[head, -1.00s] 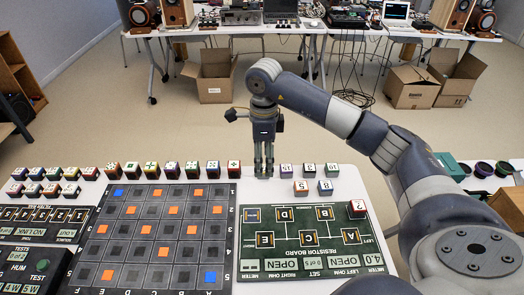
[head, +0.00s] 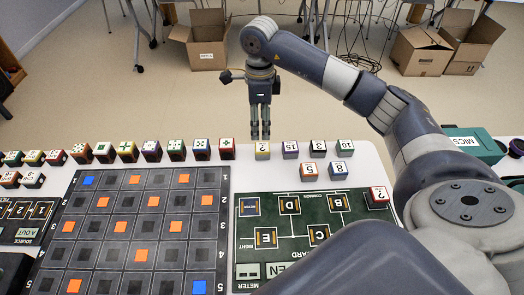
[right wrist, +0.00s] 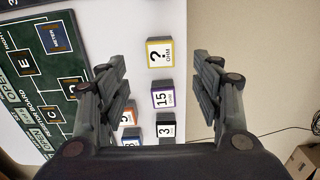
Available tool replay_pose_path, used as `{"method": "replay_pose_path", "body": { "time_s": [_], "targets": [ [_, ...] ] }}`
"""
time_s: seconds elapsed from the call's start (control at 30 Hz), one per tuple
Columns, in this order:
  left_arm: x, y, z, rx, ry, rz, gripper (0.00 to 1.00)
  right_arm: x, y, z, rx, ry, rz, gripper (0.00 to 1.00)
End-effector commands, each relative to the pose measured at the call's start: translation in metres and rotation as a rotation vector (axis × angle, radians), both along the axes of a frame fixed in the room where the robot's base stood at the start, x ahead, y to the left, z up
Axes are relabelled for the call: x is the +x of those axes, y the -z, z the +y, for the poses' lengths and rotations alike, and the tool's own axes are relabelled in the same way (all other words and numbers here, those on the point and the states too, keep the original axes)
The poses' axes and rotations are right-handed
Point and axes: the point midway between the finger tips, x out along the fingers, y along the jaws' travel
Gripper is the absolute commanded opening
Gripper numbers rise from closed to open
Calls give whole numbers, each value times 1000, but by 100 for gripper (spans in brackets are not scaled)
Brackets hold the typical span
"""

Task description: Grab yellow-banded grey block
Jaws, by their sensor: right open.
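In the right wrist view the block lies in the gap between the two open fingers, touching neither as far as I can see. My left gripper is out of view.
The resistor board (head: 270,215) and checkered board (head: 130,230) lie nearer. Cardboard boxes (head: 200,45) stand on the floor behind.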

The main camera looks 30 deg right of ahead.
Motion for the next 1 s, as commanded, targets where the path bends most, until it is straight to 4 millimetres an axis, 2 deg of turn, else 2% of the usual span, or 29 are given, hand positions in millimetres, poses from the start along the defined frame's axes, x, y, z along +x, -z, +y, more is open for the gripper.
{"method": "replay_pose_path", "body": {
  "time_s": [0.3, 0.4, 0.67, 0.9, 1.0],
  "targets": [
    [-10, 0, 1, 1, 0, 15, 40, 0, 46, 1, 2, 0, 3, 60],
    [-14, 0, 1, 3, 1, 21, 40, 0, 55, 1, 1, 0, 2, 60],
    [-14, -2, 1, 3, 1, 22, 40, 0, 63, 1, 1, 0, 3, 60],
    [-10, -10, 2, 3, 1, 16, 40, 0, 98, 3, 0, 1, 4, 60],
    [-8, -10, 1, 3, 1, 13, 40, 1, 107, 4, 1, 0, 2, 60]
  ]
}}
